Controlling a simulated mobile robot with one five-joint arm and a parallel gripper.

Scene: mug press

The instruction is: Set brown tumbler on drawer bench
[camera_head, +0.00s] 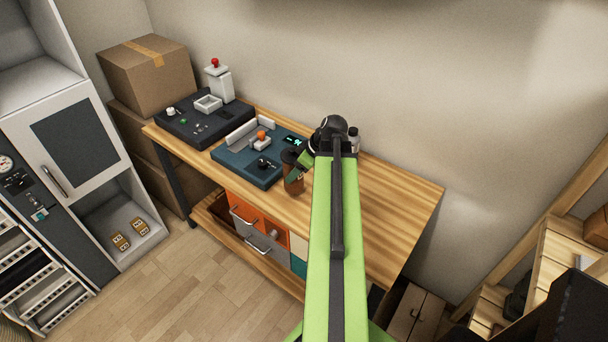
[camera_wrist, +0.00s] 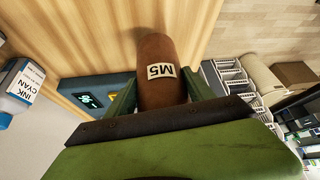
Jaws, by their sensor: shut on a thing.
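The brown tumbler (camera_wrist: 160,50) has a white label reading M5 and sits between the two green fingers of my gripper (camera_wrist: 158,95) in the wrist view. The gripper is shut on it. In the head view the tumbler (camera_head: 293,182) is small and brown, at or just over the wooden top of the drawer bench (camera_head: 385,205), by the front edge. My gripper (camera_head: 303,164) is partly hidden behind my arm there. I cannot tell whether the tumbler touches the bench top.
A teal machine (camera_head: 240,165) and a black machine (camera_head: 195,124) stand on the bench left of the tumbler. An ink cyan bottle (camera_wrist: 22,85) shows in the wrist view. Orange and grey drawers (camera_head: 258,225) are below. The bench's right part is clear.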

